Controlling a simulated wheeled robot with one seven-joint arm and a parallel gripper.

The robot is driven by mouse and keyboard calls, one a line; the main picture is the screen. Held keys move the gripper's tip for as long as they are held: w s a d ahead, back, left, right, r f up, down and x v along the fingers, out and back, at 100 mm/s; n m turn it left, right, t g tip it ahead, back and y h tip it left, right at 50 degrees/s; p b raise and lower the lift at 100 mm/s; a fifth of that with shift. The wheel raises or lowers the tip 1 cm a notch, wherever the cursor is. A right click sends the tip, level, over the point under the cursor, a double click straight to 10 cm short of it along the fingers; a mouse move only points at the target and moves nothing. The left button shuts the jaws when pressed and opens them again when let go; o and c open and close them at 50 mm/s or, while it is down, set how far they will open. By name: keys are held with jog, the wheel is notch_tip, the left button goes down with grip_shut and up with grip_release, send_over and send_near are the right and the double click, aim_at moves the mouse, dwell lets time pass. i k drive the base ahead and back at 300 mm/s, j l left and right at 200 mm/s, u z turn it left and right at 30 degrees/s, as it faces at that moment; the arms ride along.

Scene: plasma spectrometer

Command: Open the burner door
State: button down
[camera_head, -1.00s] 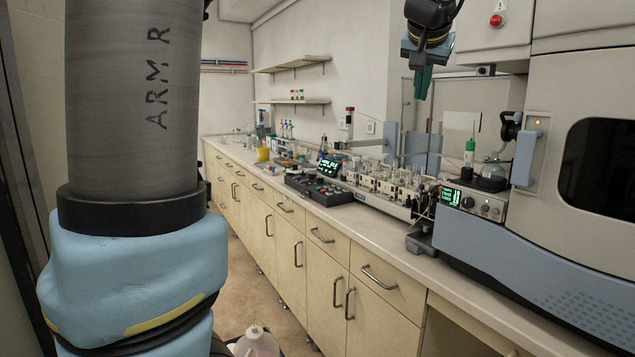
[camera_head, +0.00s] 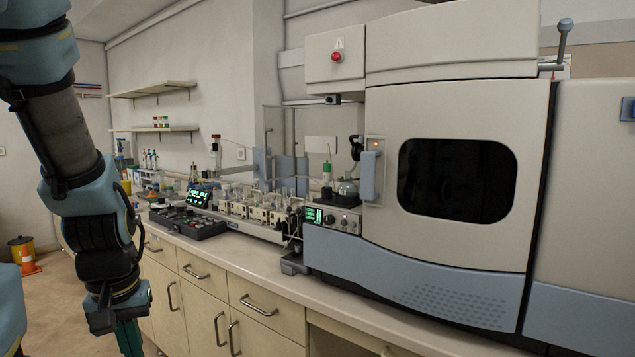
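The burner door looks to be the large pale panel (camera_head: 460,245) with a dark rounded window (camera_head: 456,180) on the front of the spectrometer. It looks shut. A blue-grey vertical handle (camera_head: 368,176) sits at its left edge. My gripper (camera_head: 128,340) hangs at the lower left, in front of the cabinets and far from the door. Its dark green fingers point down and run past the bottom edge of the picture. Whether they are open or shut does not show.
A white bench (camera_head: 350,302) carries a sample rack unit (camera_head: 250,213), a black tray (camera_head: 188,221) and a flask (camera_head: 347,190) left of the door. A control box with a red button (camera_head: 336,57) is mounted above. Drawers with handles (camera_head: 258,306) line the bench front.

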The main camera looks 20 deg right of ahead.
aim_at(450, 172)
jog(key=z, duration=2.4)
